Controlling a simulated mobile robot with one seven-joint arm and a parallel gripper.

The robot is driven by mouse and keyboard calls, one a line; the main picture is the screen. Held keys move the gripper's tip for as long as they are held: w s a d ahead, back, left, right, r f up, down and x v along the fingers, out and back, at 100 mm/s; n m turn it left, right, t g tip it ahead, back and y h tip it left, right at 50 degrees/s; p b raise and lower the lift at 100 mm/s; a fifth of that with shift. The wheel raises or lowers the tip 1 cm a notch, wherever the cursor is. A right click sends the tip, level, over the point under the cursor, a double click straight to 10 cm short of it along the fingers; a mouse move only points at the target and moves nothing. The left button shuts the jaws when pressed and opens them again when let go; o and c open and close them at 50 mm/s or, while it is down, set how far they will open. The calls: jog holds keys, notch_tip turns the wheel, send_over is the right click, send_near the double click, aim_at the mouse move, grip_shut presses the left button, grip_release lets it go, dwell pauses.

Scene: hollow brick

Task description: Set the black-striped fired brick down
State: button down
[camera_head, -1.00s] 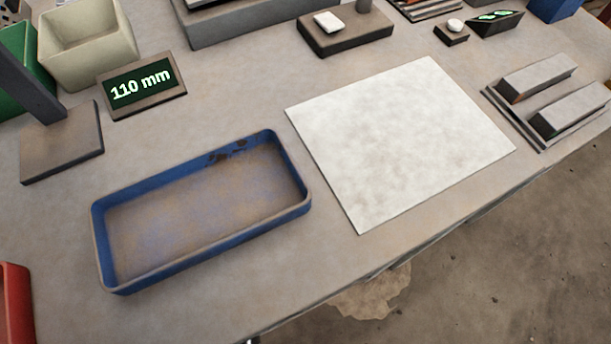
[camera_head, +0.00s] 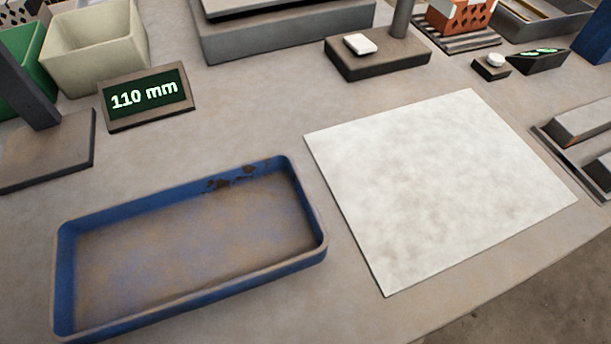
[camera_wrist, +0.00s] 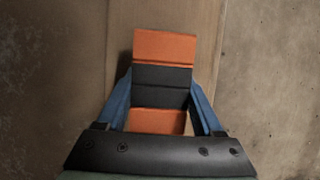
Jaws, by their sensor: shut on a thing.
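The black-striped fired brick (camera_wrist: 164,75) is orange with a broad black band across its middle, seen in the wrist view. My gripper (camera_wrist: 160,100) is shut on it, with a blue finger on each side. Below the brick there is a brown surface, and a paler grey surface lies to the right; I cannot tell how high the brick is above them. Neither my gripper nor this brick shows in the head view.
A blue-walled tray (camera_head: 290,268) stands empty at the front left of the table, beside a bare white sheet (camera_head: 432,185). A display reading 110 mm (camera_head: 148,97) and a cream bin (camera_head: 95,48) are behind. A scale-like stand (camera_head: 378,62) and an orange brick with holes (camera_head: 462,20) are at the back.

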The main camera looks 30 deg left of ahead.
jog(key=shift+c, duration=0.2)
grip_release()
jog(key=p+v, duration=0.6)
jog(key=v, duration=0.5)
jog(key=shift+s+r, duration=0.1)
jog(key=shift+r, duration=0.3)
jog(key=shift+s+a+r, duration=0.1)
jog(key=shift+r, duration=0.05)
